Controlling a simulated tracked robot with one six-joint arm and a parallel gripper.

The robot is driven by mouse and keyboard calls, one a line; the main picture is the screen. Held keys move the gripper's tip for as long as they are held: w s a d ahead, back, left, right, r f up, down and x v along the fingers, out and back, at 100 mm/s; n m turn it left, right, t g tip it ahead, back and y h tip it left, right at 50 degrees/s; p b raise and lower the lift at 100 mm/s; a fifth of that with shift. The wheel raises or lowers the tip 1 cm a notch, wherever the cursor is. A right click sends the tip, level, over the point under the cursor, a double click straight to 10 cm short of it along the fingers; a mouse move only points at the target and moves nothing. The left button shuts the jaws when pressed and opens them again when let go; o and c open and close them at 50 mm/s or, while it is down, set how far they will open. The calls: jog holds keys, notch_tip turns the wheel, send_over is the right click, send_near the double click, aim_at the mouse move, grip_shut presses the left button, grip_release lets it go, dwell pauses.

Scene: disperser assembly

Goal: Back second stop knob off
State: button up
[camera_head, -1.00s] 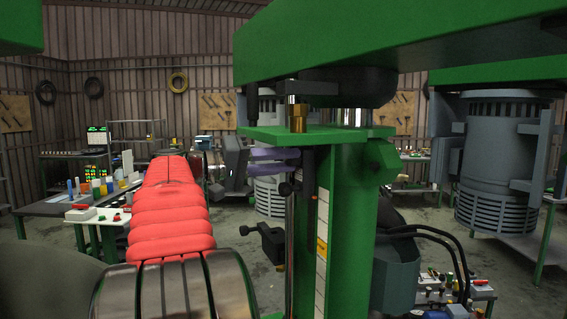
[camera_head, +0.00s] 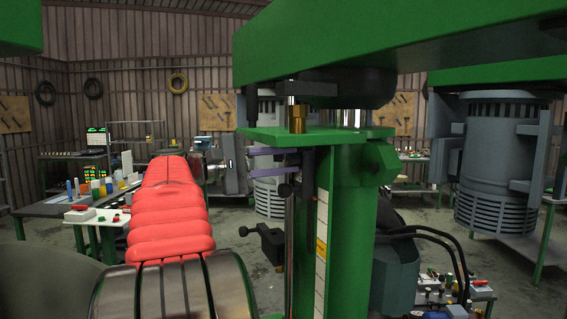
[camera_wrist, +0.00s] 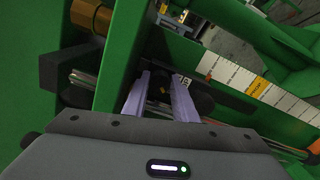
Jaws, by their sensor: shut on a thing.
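The green machine column (camera_head: 345,215) stands in the middle of the head view, with a dark stop bracket (camera_head: 308,168) under its green top plate. My gripper (camera_head: 298,161) reaches in from the left, its two pale purple fingers one above the other. In the wrist view my gripper (camera_wrist: 162,78) is shut on a dark knob (camera_wrist: 161,84) between the fingers, close to the column. The knob is mostly in shadow, and its thread and any gap behind it are hidden.
A vertical rod (camera_head: 289,260) and a white scale strip (camera_head: 321,250) run down the column. A brass fitting (camera_head: 297,118) stands above the fingers. A black block with a knob (camera_head: 268,242) juts out below. Black hoses (camera_head: 440,235) hang at the right.

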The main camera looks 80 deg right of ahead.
jog(key=shift+d+n, duration=0.1)
jog(key=shift+n, duration=0.4)
jog(key=o, duration=1)
jog(key=shift+o, duration=0.2)
